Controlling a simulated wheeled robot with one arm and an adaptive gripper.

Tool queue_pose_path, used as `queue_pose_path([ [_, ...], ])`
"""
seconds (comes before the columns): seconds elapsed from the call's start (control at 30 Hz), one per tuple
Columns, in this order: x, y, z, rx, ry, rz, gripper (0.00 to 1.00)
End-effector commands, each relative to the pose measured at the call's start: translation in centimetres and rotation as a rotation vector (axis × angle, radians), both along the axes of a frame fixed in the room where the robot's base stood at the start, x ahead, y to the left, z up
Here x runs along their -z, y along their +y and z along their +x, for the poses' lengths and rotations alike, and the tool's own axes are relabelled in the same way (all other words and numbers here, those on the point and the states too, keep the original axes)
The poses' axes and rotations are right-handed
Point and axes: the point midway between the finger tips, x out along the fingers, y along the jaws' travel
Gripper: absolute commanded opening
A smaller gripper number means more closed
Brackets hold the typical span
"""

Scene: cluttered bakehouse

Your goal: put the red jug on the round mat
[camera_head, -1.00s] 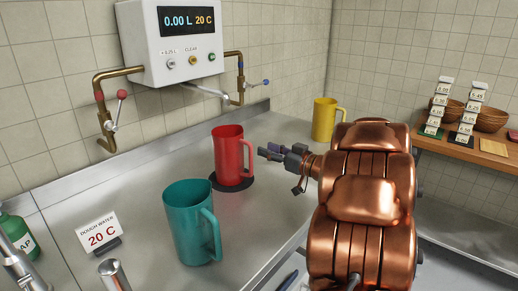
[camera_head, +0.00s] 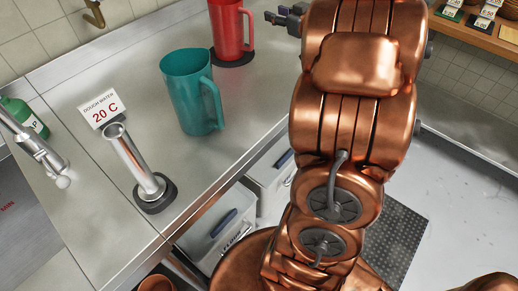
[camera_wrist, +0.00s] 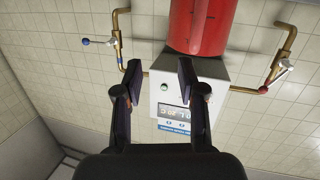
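The red jug (camera_head: 230,28) stands upright on the dark round mat (camera_head: 232,59) on the steel counter; its top is cut off in the head view. The mat shows around the jug's foot. My gripper (camera_head: 284,17) is just right of the jug's handle, with a small gap. In the wrist view the fingers of my gripper (camera_wrist: 159,66) are spread with nothing between them. The red jug (camera_wrist: 202,25) shows there at the top edge, beyond the right finger, in an upside-down picture.
A teal jug (camera_head: 188,95) stands on the counter in front of the red one. A metal tube (camera_head: 135,160) on a dark round foot and a "20 C" sign (camera_head: 101,108) are to its left. The water dispenser (camera_wrist: 172,100) is on the wall. White bins (camera_head: 225,225) are below the counter.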

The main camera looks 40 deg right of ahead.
Motion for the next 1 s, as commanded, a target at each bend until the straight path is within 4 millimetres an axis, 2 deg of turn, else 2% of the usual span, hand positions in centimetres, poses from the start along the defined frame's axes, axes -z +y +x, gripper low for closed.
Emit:
queue_pose_path([
  [0.13, -0.5, 0.0, 0.8, 0.143, 0.080, -0.074, 0.40],
  [0.27, -0.3, 0.2, 0.3, 0.265, 0.167, -0.109, 0.40],
  [0.43, 0.8, 1.6, -1.6, 0.392, 0.305, -0.120, 0.40],
  [0.57, 2.5, 3.8, -4.0, 0.459, 0.434, -0.104, 0.40],
  [0.77, 6.0, 9.0, -9.0, 0.499, 0.669, -0.052, 0.40],
  [0.87, 7.7, 12.4, -12.1, 0.485, 0.801, -0.022, 0.40],
  [1.0, 10.3, 17.9, -17.2, 0.429, 1.004, 0.018, 0.40],
])
